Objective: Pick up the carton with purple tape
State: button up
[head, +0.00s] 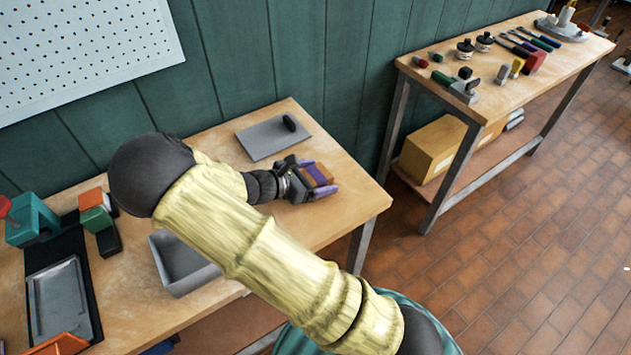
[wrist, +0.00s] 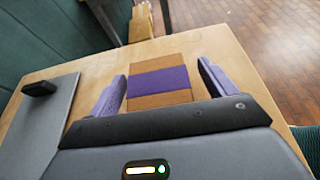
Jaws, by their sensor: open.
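The carton with purple tape (wrist: 160,82) is a small brown box with a purple band across it, lying on the wooden table. In the wrist view it sits between the two purple fingers of my gripper (wrist: 162,90). The gripper is open, with a gap showing on each side of the carton. In the head view the carton (head: 317,174) is partly hidden by my gripper (head: 315,183), near the table's right end.
A grey board (head: 268,138) with a black object lies behind my gripper. A grey bin (head: 183,265) and a black tray with a grey dish (head: 60,300) are to the left. A second bench (head: 545,75) with tools stands apart at right.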

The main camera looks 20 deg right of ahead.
aim_at(316, 174)
jog(key=shift+a, duration=0.1)
jog(key=shift+c, duration=0.6)
jog(key=shift+w, duration=0.1)
jog(key=c, duration=1.1)
jog(key=shift+r, duration=0.55)
notch_tip(316, 174, up, 9)
jog(key=shift+f, duration=0.1)
